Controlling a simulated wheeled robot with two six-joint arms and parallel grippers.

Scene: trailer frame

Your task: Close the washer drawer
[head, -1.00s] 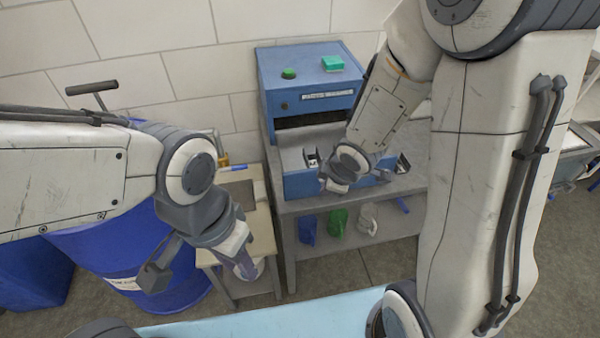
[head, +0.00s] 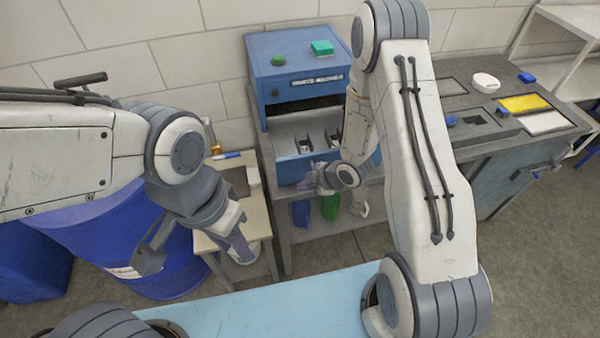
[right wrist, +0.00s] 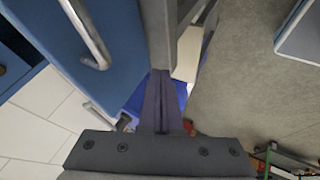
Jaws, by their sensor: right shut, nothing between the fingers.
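The blue washer (head: 290,62) stands against the wall on a grey bench. Its grey-lined drawer (head: 283,140) is pulled out, with small metal and black parts lying inside. My right gripper (head: 322,182) is shut and empty at the drawer's front, towards its right side; my forearm hides the drawer's right end. In the right wrist view, the shut fingers (right wrist: 163,100) are beside a blue panel (right wrist: 130,25) with a silver handle (right wrist: 87,35); I cannot tell whether they touch it. My left gripper (head: 195,252) is apart and empty, its fingers spread, over the small side table.
A small wooden table (head: 262,222) and a blue barrel (head: 95,240) stand left of the washer bench. Blue, green and white jugs sit on the bench's lower shelf. A dark counter (head: 470,110) with trays is at the right. A light-blue surface (head: 270,305) lies in front.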

